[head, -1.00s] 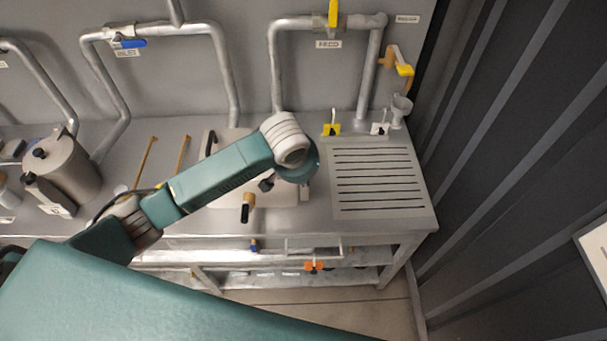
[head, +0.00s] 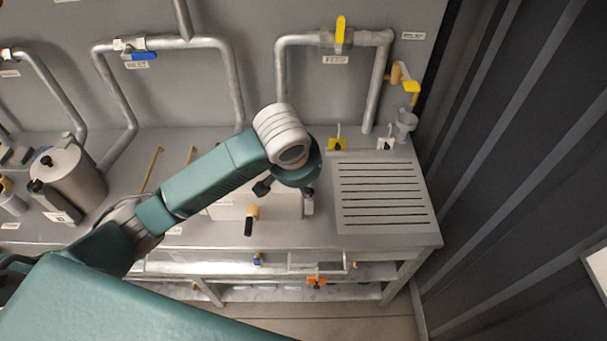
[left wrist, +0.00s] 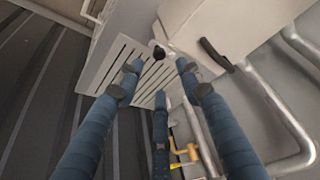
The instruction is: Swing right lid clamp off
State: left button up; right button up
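A pale box with a lid (head: 285,209) sits on the steel bench, partly hidden by my left arm. A small grey clamp (head: 308,203) shows at its right side; this seems to be the right lid clamp. In the left wrist view, a black knob (left wrist: 158,51) stands at the box's edge beside the slotted grate, just beyond my fingertips. My left gripper (left wrist: 158,73) has its blue fingers spread, with no visible contact. In the head view, the wrist hides most of that gripper. The lid's black handle (left wrist: 215,55) shows in the left wrist view. My right gripper is not in view.
The slotted grate (head: 383,192) right of the box is clear. Pipes with a blue valve lever (head: 138,57) and a yellow one (head: 341,30) run along the back wall. A metal pot (head: 75,180) stands left. A tan-and-black clamp (head: 250,220) is at the box's front.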

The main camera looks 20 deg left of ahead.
pick_arm(q)
jog(key=v, duration=0.4)
jog(key=shift+r, duration=0.1)
dwell(0.3)
